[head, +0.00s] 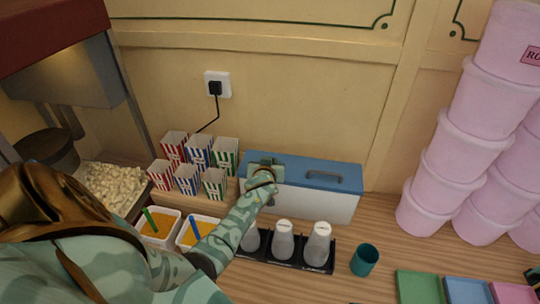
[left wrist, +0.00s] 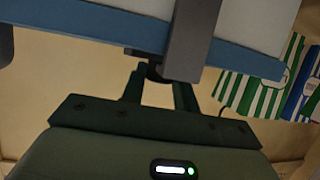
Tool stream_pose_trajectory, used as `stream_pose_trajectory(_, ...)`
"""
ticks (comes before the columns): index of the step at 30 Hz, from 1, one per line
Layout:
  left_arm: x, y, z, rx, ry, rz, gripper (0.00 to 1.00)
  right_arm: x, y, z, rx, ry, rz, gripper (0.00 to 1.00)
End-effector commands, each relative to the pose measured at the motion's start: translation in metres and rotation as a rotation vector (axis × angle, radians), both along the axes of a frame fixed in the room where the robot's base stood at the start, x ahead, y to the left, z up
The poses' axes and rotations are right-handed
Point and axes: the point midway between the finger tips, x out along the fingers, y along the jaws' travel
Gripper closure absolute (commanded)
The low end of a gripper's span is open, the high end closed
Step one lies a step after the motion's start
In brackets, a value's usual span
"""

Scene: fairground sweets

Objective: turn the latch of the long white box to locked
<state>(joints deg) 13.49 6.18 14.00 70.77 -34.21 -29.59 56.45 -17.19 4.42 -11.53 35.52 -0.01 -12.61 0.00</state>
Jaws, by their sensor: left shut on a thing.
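The long white box (head: 320,204) with a blue lid (head: 315,170) stands against the back wall, in the middle of the head view. My left gripper (head: 262,178) is at the left part of its front top edge and hides the latch there. In the left wrist view the box's white side (left wrist: 250,22) and blue edge (left wrist: 85,24) are close up. A grey bar (left wrist: 194,40) crosses that edge. My left gripper's fingers (left wrist: 158,85) are shut on a small dark part beside the bar, seemingly the latch's knob. The latch's exact angle is hard to tell.
Striped popcorn cups (head: 187,180) stand left of the box. A black rack (head: 290,255) with pale bottles is in front, under my forearm. A teal cup (head: 364,260) and coloured trays (head: 418,287) are at right. Pink tubs (head: 440,180) are stacked beyond. A dark shape at the right edge is unclear.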

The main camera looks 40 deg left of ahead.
Motion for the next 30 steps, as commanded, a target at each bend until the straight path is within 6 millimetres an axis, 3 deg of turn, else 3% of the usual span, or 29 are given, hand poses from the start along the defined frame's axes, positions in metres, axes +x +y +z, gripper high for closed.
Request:
stream_pose_trajectory(3,-0.002,0.004,0.007,0.005,0.005,-0.110,0.93,0.000,-0.001,0.023,-0.002,-0.001,0.000,0.56)
stream_pose_trajectory(12,-0.003,0.010,0.004,0.011,0.007,-0.396,0.93,0.001,-0.004,0.047,-0.005,-0.002,0.000,0.56)
stream_pose_trajectory(17,-0.003,0.013,0.000,0.010,0.006,-0.539,0.93,0.001,-0.005,0.043,-0.006,-0.001,0.000,0.56)
stream_pose_trajectory(30,-0.001,0.015,-0.002,0.005,0.002,-0.821,0.93,0.000,-0.003,0.010,-0.004,0.000,0.000,0.56)
